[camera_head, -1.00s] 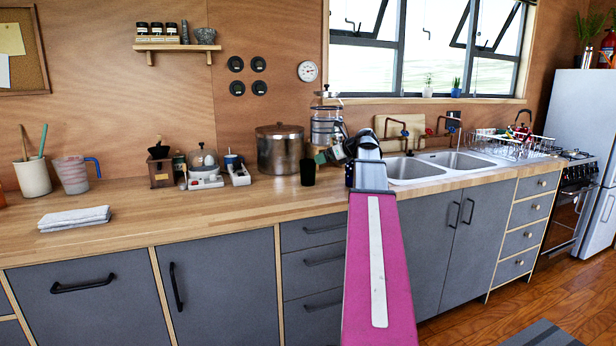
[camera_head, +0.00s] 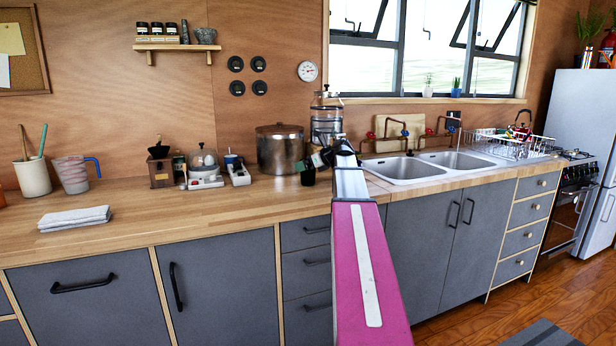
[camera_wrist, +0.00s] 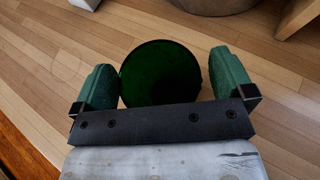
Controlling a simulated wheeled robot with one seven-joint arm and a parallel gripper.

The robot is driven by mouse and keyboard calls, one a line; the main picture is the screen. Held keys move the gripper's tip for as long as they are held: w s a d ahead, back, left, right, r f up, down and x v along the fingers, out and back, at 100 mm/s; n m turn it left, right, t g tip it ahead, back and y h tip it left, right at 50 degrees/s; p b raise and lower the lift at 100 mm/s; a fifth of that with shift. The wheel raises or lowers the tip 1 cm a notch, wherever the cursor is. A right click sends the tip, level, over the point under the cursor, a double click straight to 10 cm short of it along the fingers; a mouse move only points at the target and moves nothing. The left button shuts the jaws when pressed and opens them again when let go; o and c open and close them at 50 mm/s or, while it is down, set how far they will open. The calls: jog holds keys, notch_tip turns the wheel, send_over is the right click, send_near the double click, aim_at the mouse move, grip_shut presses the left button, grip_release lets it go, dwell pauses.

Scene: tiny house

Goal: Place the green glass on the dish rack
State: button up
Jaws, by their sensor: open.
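The green glass (camera_wrist: 160,72) shows dark green and round in the wrist view, between the two green fingers of my gripper (camera_wrist: 162,82). The fingers are open, one on each side of it, with a narrow gap on the right and almost none on the left. In the head view the glass (camera_head: 308,177) looks nearly black and stands on the wooden counter, partly behind my gripper (camera_head: 312,162). The white wire dish rack (camera_head: 512,146) stands on the counter right of the sink and holds some items.
A large steel pot (camera_head: 280,149) stands just behind the glass, with a glass dispenser (camera_head: 326,125) beside it. The double sink (camera_head: 430,166) lies between the glass and the rack. The counter's front left (camera_head: 200,213) is mostly clear, apart from a folded cloth (camera_head: 75,218).

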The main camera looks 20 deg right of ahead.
jog(key=c, duration=1.1)
jog(key=shift+c, duration=0.4)
jog(key=shift+r, duration=0.15)
